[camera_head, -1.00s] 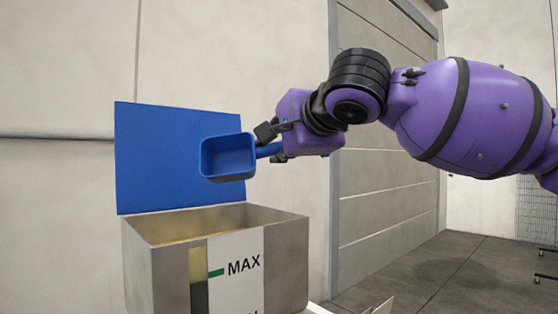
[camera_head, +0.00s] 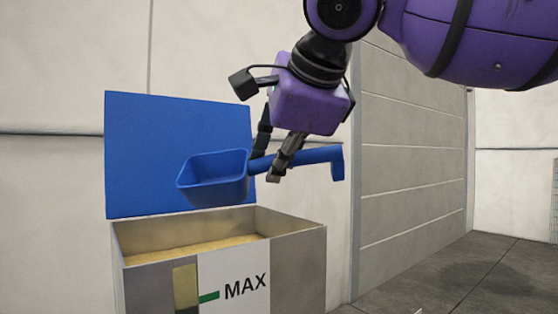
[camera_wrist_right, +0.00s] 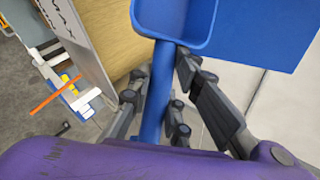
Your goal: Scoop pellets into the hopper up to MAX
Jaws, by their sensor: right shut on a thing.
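The blue scoop (camera_head: 213,178) is in the air above the open hopper (camera_head: 300,262), its bowl to the left and its handle to the right. It looks roughly level, and the visible inside is plain blue with no pellets to be seen. My right gripper (camera_head: 270,167) points down and is shut on the handle near the bowl. The wrist view shows the handle (camera_wrist_right: 156,100) between its fingers. Tan pellets (camera_head: 190,250) lie inside the hopper. The MAX mark (camera_head: 209,297) is on its front label, beside a tan sight window (camera_head: 186,288). My left gripper is out of view.
The blue lid (camera_head: 170,140) stands up behind the hopper. A grey wall (camera_head: 50,200) is behind, and open floor (camera_head: 440,275) lies to the right. In the wrist view, an orange strip and white items (camera_wrist_right: 80,97) sit low beside the hopper.

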